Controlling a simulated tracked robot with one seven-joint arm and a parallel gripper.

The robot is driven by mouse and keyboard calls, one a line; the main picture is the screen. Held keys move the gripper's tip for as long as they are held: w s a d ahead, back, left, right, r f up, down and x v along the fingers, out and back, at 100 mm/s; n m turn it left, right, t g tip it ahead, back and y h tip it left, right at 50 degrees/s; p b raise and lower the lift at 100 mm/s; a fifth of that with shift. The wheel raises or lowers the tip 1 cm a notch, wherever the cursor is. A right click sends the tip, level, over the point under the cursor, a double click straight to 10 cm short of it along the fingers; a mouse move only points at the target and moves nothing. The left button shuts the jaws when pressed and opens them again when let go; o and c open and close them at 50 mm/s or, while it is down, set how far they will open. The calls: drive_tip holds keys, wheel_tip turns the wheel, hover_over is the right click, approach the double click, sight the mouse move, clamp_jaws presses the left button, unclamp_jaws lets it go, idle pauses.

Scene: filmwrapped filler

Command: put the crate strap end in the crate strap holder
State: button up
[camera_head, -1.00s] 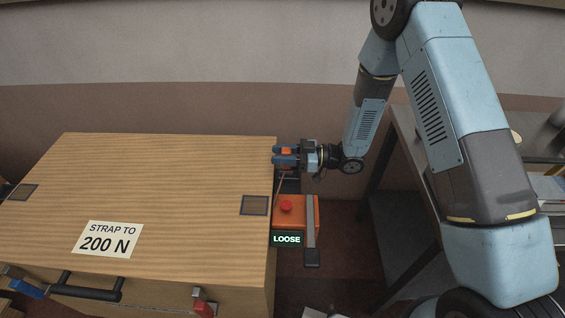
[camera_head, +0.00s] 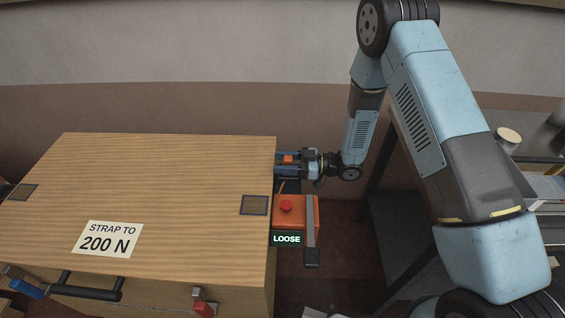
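My gripper (camera_head: 285,162) is at the crate's far right edge, low beside its side wall. Its blue fingers have a small orange piece (camera_head: 288,158) between them, which looks like the crate strap end; the crate edge hides the fingertips. A thin orange strand runs from below the fingers down toward an orange unit (camera_head: 296,206) with a red button and a grey lever. Its display (camera_head: 287,239) reads LOOSE. The wooden crate (camera_head: 160,190) bears a label, STRAP TO 200 N. I cannot make out the crate strap holder with certainty.
Dark square patches lie on the crate top, one (camera_head: 255,205) near the right edge. A black bar handle (camera_head: 90,287) and a red fitting (camera_head: 203,303) are on the front. A dark shelf (camera_head: 400,235) with items stands at right. Dark floor lies between.

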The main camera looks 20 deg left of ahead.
drive_tip(key=shift+o, duration=0.7)
drive_tip(key=shift+d, duration=0.15)
drive_tip(key=v, duration=1.1)
drive_tip(key=shift+d, duration=0.35)
drive_tip(key=shift+w+r, duration=0.1)
drive_tip(key=shift+w, duration=0.05)
